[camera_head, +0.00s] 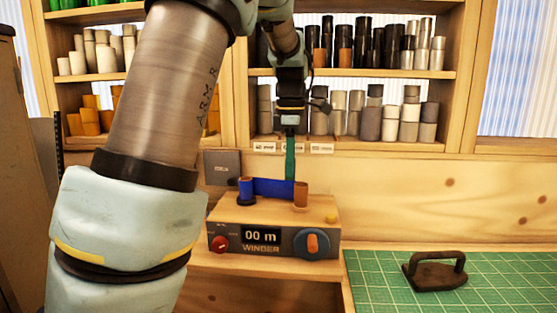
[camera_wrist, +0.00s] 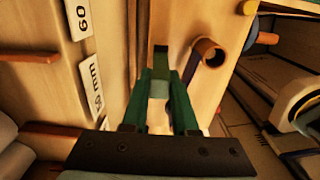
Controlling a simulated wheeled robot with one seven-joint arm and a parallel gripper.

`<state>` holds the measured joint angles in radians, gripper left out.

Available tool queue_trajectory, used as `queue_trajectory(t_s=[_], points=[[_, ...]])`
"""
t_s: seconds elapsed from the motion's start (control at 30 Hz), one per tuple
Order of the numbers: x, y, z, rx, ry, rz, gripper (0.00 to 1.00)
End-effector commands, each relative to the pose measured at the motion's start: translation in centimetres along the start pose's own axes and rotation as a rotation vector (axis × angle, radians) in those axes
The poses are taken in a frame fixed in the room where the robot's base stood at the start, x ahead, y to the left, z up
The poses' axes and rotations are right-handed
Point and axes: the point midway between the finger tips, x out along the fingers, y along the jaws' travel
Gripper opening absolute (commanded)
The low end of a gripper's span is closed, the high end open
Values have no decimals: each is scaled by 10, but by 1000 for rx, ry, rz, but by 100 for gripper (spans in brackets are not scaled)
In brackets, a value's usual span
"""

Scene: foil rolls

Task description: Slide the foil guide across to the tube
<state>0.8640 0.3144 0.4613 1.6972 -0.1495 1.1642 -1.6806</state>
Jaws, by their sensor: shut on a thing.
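The winder (camera_head: 275,215) is a wooden box with a dark front reading "00 m". On top, a blue foil strip (camera_head: 272,187) spans from a blue roll (camera_head: 245,190) on the left to an upright brown tube (camera_head: 300,195) on the right. My gripper (camera_head: 290,178) reaches down from above, just behind the strip. In the wrist view its green fingers (camera_wrist: 161,80) are shut on a small pale piece (camera_wrist: 159,89), apparently the foil guide, mostly hidden by them. The tube (camera_wrist: 208,53) stands to the right of the fingers, apart from them.
A dark iron-like weight (camera_head: 436,271) sits on the green cutting mat (camera_head: 380,293) at right. Shelves of tubes stand behind.

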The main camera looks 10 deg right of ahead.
Motion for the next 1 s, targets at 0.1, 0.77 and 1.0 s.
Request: queue_trajectory(t_s=[0.1, 0.77, 1.0], points=[[-1, 0, 5, 1, -2, 0, 0], [0, 0, 5, 1, -2, -1, 57], [-8, 0, 4, 1, -2, 1, 57]])
